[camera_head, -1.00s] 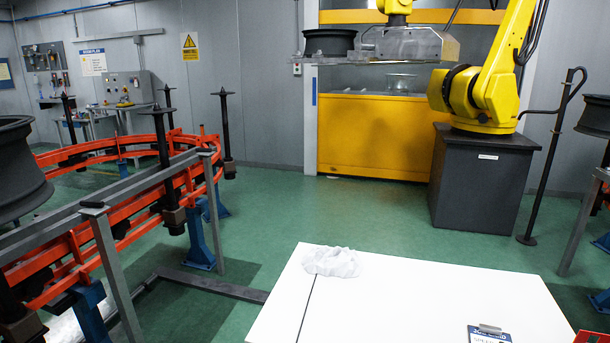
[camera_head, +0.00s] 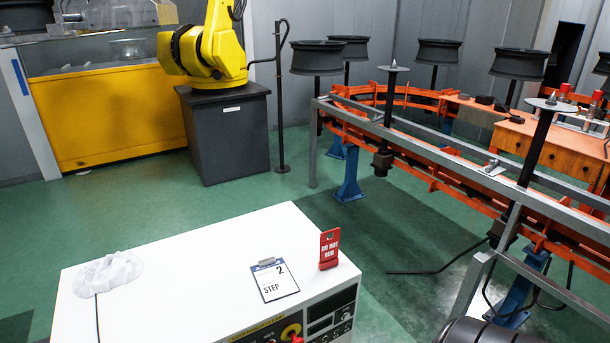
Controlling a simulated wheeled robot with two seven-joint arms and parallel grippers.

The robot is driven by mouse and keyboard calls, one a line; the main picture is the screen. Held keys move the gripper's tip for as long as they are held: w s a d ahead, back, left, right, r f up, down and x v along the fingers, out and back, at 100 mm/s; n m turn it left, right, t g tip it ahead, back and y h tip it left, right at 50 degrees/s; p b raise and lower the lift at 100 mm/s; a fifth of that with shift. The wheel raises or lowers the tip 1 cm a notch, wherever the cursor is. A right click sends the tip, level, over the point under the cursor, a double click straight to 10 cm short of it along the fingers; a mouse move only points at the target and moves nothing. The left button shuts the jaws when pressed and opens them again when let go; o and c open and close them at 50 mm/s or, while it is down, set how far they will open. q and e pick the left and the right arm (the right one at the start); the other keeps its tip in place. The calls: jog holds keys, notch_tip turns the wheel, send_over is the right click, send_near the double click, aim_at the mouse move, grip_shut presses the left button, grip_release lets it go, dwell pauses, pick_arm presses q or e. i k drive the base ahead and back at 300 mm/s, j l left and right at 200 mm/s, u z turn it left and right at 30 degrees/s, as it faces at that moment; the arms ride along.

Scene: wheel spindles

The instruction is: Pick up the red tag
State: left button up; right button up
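The red tag (camera_head: 329,249) stands upright near the right edge of the white-topped cabinet (camera_head: 190,265). It has a small hole near its top and white lettering that reads "DO NOT RUN". A clipboard (camera_head: 274,281) with a sheet reading "2 STEP" lies just left of it. Neither of my grippers is in view.
A crumpled white cloth (camera_head: 107,273) lies on the cabinet's left end. An orange conveyor (camera_head: 430,160) with black wheels on spindles runs along the right. Green floor (camera_head: 225,195) is clear behind the cabinet.

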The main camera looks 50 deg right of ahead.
aim_at(329, 252)
jog(key=l+z, duration=0.1)
jog(key=z, duration=0.65)
jog(key=l+z, duration=0.15)
jog(key=z, duration=0.25)
jog(key=i+z, duration=0.1)
jog(key=z, duration=0.25)
